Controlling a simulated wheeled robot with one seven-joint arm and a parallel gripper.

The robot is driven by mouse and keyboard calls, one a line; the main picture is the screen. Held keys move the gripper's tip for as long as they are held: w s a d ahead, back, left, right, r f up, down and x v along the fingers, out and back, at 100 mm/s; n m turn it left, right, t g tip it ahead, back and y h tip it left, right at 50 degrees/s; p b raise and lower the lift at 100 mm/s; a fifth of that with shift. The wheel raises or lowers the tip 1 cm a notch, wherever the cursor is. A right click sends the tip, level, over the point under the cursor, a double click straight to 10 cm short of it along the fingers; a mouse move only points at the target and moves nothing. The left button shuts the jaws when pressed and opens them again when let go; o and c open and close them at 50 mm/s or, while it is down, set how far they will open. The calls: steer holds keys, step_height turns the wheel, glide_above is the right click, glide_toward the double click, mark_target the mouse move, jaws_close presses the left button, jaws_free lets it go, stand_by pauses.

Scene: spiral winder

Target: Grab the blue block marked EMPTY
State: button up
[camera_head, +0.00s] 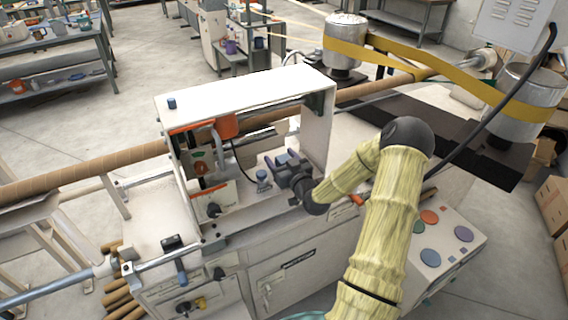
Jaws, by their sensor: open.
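A small blue block (171,103) sits on the left end of the machine's white top cover. Another small blue piece (262,175) stands on the pale ledge inside the machine, just left of and below my gripper. Both are too small for me to read any marking, so I cannot tell which is marked EMPTY. My dark gripper (279,161) is open and reaches in under the cover from the right. It appears apart from the blue piece on the ledge, and I see nothing between its fingers.
The white cover (250,90) overhangs the ledge. Orange parts (226,125) and a dark cable hang beneath it. A panel with coloured round buttons (430,257) is at the right front. Yellow belt (430,68) spans two metal drums.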

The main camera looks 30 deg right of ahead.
mark_target(282, 155)
steer(key=shift+s, duration=0.15)
steer(key=shift+c, duration=0.4)
steer(key=c, duration=1)
steer(key=shift+c, duration=0.2)
steer(key=shift+r, duration=0.2)
step_height(282, 155, up, 10)
steer(key=shift+a+f+b, duration=0.1)
steer(key=shift+f+b, duration=0.05)
steer(key=shift+b, duration=0.45)
